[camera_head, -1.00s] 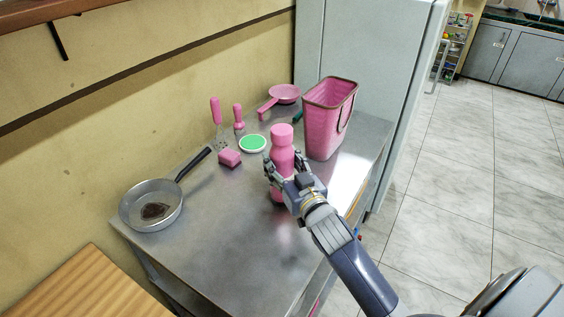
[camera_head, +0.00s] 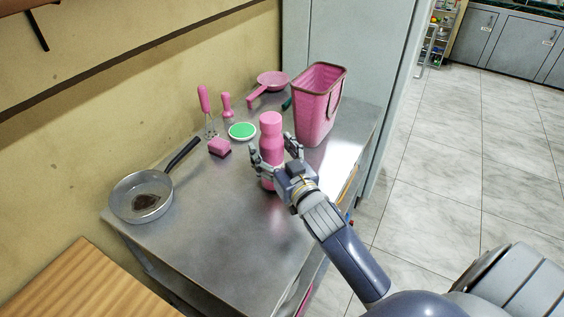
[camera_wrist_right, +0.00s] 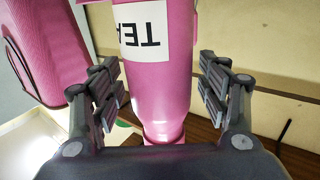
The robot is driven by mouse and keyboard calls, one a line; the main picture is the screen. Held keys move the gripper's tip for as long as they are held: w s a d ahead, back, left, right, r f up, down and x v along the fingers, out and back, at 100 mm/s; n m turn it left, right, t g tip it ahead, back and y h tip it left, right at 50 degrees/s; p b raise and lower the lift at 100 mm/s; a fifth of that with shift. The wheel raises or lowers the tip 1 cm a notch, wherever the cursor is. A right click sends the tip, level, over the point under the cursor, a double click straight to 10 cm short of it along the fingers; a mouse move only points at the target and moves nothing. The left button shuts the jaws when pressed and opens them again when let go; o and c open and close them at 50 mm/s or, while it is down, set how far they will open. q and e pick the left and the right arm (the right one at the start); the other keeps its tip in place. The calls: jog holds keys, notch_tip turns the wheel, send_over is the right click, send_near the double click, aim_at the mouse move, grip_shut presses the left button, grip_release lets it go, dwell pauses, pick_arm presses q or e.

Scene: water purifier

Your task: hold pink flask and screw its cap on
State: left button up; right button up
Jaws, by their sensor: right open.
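The pink flask (camera_head: 270,150) stands upright on the metal table, with a pink cap (camera_head: 271,119) on its top; whether the cap is screwed tight cannot be told. My right gripper (camera_head: 273,153) is open, with its fingers spread on either side of the flask. In the right wrist view the flask (camera_wrist_right: 160,85), with a white label reading upside down, lies between the open fingers (camera_wrist_right: 165,95), with gaps on both sides. The gripper partly hides the flask's lower part in the head view. My left gripper is not in view.
On the metal table (camera_head: 215,240) are a pink basket (camera_head: 318,115) behind right, a green-topped round item (camera_head: 242,131), a pink sponge (camera_head: 219,147), pink-handled utensils (camera_head: 204,99), a pink strainer (camera_head: 272,81) and a frying pan (camera_head: 140,196). The front table area is clear.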

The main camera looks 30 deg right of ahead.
jog(key=s+b, duration=0.1)
jog(key=s, duration=1)
jog(key=shift+s+a+b, duration=0.35)
jog(key=shift+f, duration=0.1)
